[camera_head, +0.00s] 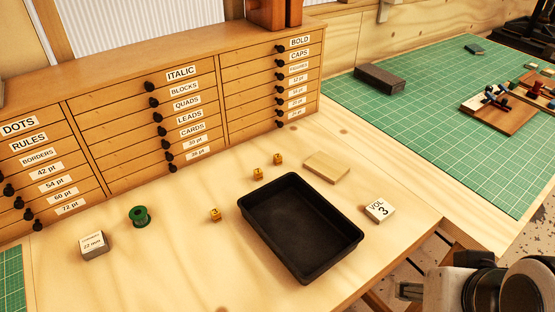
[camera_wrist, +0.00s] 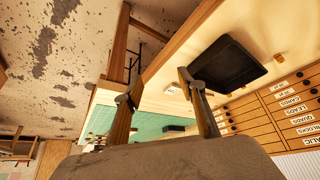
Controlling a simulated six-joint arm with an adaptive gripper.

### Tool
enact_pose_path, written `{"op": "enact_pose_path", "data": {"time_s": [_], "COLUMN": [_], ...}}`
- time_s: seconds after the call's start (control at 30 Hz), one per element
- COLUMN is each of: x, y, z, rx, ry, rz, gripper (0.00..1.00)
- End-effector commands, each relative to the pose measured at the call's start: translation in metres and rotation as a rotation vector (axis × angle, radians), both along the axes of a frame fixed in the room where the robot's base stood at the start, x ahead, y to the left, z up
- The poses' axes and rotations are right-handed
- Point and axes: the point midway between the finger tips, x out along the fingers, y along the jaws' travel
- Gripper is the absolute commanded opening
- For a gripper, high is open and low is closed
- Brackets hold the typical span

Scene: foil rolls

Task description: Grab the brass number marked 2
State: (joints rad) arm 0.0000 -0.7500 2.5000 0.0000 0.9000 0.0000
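Three small brass pieces stand on the light wood bench in the head view: one (camera_head: 215,215) left of the black tray, and two, a middle one (camera_head: 257,174) and a far one (camera_head: 277,159), behind the tray. Their markings are too small to read, so I cannot tell which is the 2. My gripper (camera_wrist: 158,90) shows in the wrist view with its two fingers spread and nothing between them. It is well away from the brass pieces. In the head view only part of my arm shows at the lower right.
A black tray (camera_head: 247,209) lies empty on the bench. Around it are a wooden block (camera_head: 326,167), a "VOL 3" block (camera_head: 379,210), a green spool (camera_head: 140,217) and a pale labelled block (camera_head: 94,245). Labelled drawers (camera_head: 185,117) stand behind. A green mat (camera_head: 440,120) lies right.

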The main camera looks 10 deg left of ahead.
Motion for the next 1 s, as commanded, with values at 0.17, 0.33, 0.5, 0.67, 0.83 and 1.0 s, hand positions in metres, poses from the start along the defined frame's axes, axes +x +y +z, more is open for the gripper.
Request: {"op": "enact_pose_path", "data": {"time_s": [0.17, 0.33, 0.5, 0.67, 0.83, 1.0], "x": [0.0, 0.0, 0.0, 0.007, 0.028, 0.063], "y": [0.0, 0.0, 0.0, 0.0, -0.001, 0.0], "z": [0.0, 0.0, 0.0, 0.001, 0.003, 0.005], "rx": [0.0, 0.0, 0.0, -0.004, -0.017, -0.037], "ry": [0.0, 0.0, 0.0, -0.007, -0.032, -0.076], "rz": [0.0, 0.0, 0.0, 0.003, 0.011, 0.028], "gripper": [0.4, 0.34, 0.34, 0.34, 0.34, 0.34]}}
